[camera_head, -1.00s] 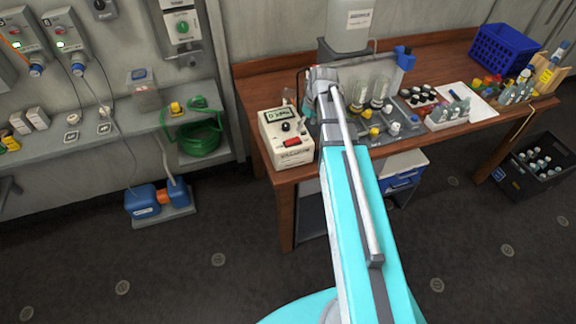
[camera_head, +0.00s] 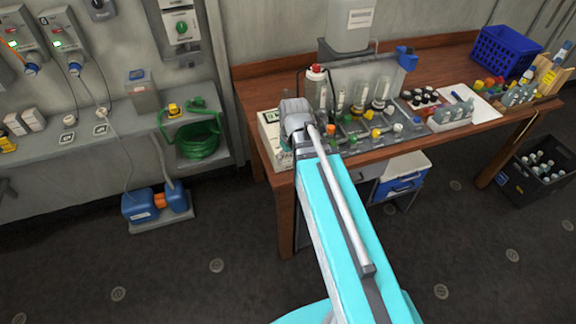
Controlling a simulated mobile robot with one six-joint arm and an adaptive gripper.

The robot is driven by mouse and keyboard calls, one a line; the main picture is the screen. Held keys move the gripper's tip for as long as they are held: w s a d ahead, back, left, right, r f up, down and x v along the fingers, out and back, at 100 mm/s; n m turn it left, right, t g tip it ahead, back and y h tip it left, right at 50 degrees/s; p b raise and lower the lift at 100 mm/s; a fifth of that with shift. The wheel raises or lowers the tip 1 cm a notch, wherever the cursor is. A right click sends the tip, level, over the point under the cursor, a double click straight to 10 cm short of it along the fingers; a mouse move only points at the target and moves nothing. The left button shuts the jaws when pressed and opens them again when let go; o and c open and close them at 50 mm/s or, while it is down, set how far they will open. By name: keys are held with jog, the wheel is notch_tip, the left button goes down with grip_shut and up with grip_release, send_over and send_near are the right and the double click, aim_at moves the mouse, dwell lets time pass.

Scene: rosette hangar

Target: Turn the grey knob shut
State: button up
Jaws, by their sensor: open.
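A small pale grey knob (camera_head: 398,127) sits at the front right of a grey rack (camera_head: 345,130) on the wooden bench. It stands beside a yellow knob (camera_head: 376,133), with a blue knob (camera_head: 417,120) to its right. Its turn position is too small to tell. My arm reaches up to the bench's left end, and its grey wrist is left of the rack, well apart from the grey knob. My gripper's fingers are hidden behind the wrist and arm.
A cream instrument box (camera_head: 270,135) is partly covered by my wrist. Glass cylinders (camera_head: 381,90) and a red-capped bottle (camera_head: 316,85) stand at the rack. A bottle holder (camera_head: 452,117) is to the right. A black crate (camera_head: 540,175) stands on the floor; the floor in front is clear.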

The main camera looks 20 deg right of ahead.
jog(key=shift+s+a+f+m, duration=0.3)
jog(key=shift+s+a, duration=0.15)
jog(key=shift+s, duration=0.25)
jog(key=s+a, duration=0.1)
jog(key=s+f+m+b, duration=0.1)
jog(key=shift+s+a+h, duration=0.3)
jog(key=shift+s+a, duration=0.05)
jog(key=shift+s, duration=0.05)
dwell(2.1)
